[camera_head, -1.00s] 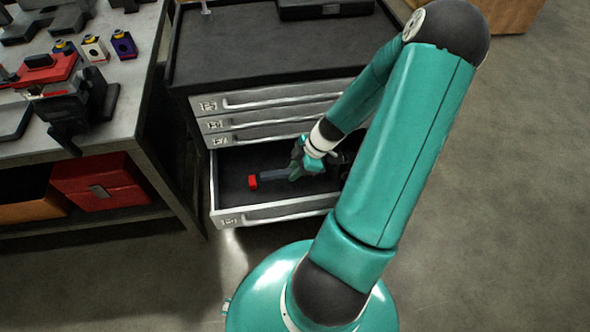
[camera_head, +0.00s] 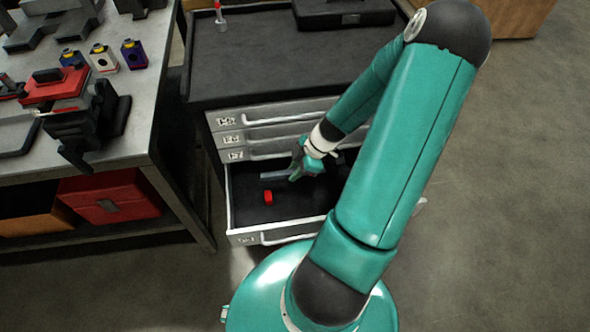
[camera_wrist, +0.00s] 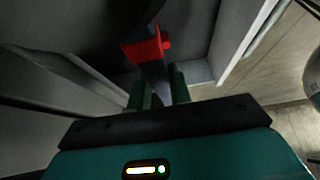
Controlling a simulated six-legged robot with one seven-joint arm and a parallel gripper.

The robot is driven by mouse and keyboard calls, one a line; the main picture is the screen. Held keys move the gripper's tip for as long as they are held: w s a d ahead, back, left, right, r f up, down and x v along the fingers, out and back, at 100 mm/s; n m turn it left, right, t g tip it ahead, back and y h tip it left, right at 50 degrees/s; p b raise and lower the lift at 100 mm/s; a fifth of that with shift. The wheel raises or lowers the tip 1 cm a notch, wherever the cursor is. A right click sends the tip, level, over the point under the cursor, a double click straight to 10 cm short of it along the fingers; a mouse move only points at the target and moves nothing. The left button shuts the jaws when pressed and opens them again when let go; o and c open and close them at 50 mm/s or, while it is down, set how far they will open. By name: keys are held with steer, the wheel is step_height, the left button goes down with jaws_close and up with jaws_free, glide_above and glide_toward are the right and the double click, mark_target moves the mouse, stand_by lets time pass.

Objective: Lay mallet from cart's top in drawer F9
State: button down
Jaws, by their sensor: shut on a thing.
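My gripper (camera_head: 296,174) is over the cart's open lowest drawer (camera_head: 285,232). It is shut on a dark grey bar, seemingly the mallet (camera_head: 274,176), which points left in the head view. A red block (camera_head: 268,197) is in the drawer, below the bar in the head view. In the wrist view the red block (camera_wrist: 131,51) shows on both sides of the bar. Whether they touch is unclear. The drawer labels are too small to read.
Shut drawers (camera_head: 270,115) stand above the open one. The cart's dark top (camera_head: 255,70) holds a black case (camera_head: 342,13) and a small red-and-white item (camera_head: 219,14). A cluttered workbench (camera_head: 160,75) with a red bin (camera_head: 110,197) below stands left. The floor at right is clear.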

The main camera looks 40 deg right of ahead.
steer(key=shift+s, duration=0.15)
steer(key=shift+w+f, duration=0.2)
steer(key=shift+w, duration=0.1)
steer(key=shift+s+f, duration=0.1)
steer(key=shift+f, duration=4.25)
steer(key=shift+f, duration=0.15)
steer(key=shift+f, duration=0.7)
steer(key=c, duration=1.2)
jaws_free()
steer(key=shift+d, duration=0.1)
